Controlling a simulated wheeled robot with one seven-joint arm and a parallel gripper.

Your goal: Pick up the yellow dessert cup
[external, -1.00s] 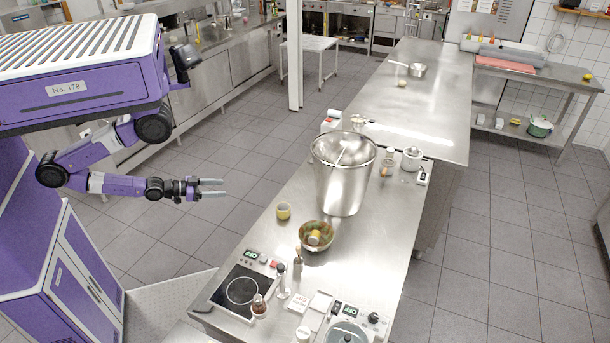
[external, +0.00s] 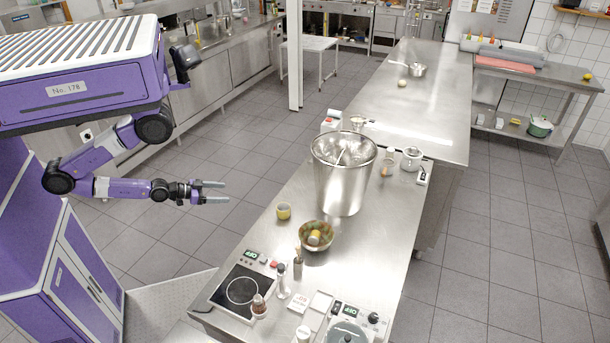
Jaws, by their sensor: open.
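The yellow dessert cup (external: 284,212) is small and stands upright near the left edge of the steel worktop, left of the tall steel pot. My gripper (external: 224,192) is open and empty, with its two fingers pointing right toward the worktop. It is to the left of the cup, apart from it, and over the floor beside the worktop in the picture. Nothing hides the cup.
A bowl (external: 316,236) with a yellowish thing in it stands right of the cup. The tall steel pot (external: 342,180) stands behind. An induction hob (external: 241,291), bottles and a scale (external: 347,333) fill the near end. Worktop around the cup is clear.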

